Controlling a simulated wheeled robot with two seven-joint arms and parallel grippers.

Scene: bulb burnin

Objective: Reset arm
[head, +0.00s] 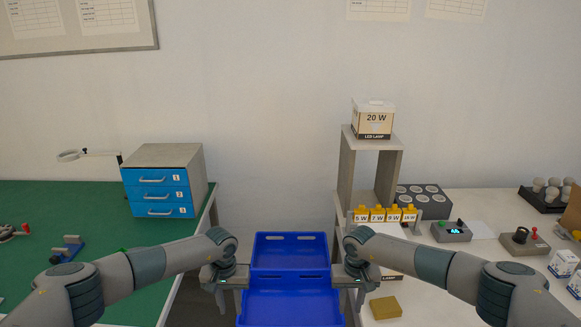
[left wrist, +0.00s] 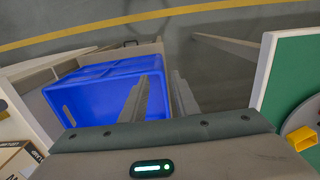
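My left gripper (head: 222,297) hangs beside the left edge of the blue crates in the head view. In the left wrist view its fingers (left wrist: 167,92) lie close together with nothing seen between them. My right gripper (head: 362,294) hangs at the right edge of the crates, beside the right table. Its fingertips are too small to judge. Both arms are bent inward, roughly mirrored, with the grippers level with each other.
Two blue crates (head: 290,282) stand between my grippers. At right, a table (head: 410,307) bears a yellow block (head: 385,308), a control box (head: 451,231) and a shelf with a lamp box (head: 373,119). At left, a green table (head: 90,215) bears a drawer cabinet (head: 163,180).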

